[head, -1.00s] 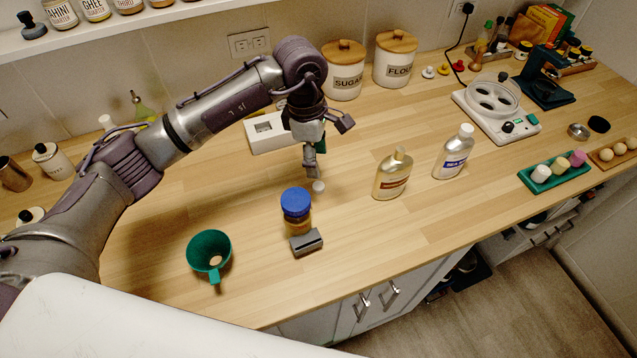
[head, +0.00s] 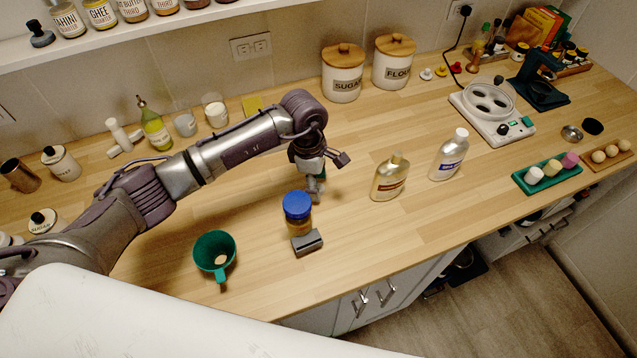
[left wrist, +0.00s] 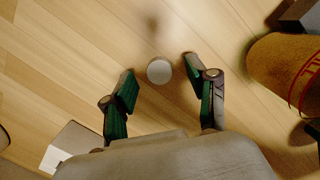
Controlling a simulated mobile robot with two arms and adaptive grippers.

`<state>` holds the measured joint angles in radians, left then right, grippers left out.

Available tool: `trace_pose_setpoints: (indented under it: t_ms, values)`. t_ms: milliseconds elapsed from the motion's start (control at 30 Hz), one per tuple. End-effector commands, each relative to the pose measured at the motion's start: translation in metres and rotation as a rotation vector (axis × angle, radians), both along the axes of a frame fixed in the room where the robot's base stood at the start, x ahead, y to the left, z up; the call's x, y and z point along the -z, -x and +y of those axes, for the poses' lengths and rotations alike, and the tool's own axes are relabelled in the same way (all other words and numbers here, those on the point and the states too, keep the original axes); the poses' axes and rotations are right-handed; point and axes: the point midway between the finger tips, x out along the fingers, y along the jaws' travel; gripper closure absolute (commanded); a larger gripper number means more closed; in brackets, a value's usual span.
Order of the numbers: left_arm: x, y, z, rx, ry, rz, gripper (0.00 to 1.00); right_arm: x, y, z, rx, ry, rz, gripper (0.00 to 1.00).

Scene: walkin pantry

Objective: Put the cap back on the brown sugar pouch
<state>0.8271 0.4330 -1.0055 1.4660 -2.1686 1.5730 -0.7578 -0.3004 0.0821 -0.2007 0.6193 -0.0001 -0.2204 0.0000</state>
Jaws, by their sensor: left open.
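A gold pouch (head: 390,180) with a brown label and a spout on top stands upright on the counter, right of my left gripper; I take it for the brown sugar pouch, though its label is too small to read. My left gripper (head: 315,192) points down, low over the counter behind the blue-lidded jar. In the left wrist view the gripper (left wrist: 160,66) is open, with a small round whitish cap (left wrist: 159,71) on the wood between its fingertips, apart from both. The cap is hidden in the head view. My right gripper is not in view.
The blue-lidded jar (head: 297,209) and a grey block (head: 307,242) stand close in front of the gripper. A green funnel (head: 214,252) is at the left. A silver pouch (head: 450,157) with a white top stands right of the gold one. Counter between jar and gold pouch is clear.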

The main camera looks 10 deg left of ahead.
Motion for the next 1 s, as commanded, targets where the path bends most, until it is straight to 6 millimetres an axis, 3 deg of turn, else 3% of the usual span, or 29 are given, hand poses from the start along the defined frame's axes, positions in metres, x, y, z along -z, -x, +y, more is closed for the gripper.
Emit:
trace_pose_setpoints:
  t_ms: [367,400,633,1000]
  values:
    - [0.0052,-0.0001,-0.0006,0.000,0.000,-0.001,0.42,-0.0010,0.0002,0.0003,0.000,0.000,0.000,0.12]
    - [0.0051,-0.0001,-0.0006,0.000,0.000,-0.001,0.44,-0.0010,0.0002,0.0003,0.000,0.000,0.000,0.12]
    - [0.0049,-0.0002,-0.0005,0.000,0.000,-0.001,0.81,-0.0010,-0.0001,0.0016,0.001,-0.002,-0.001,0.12]
    - [0.0043,-0.0003,-0.0004,0.000,0.000,-0.001,0.81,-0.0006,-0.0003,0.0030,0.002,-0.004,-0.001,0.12]
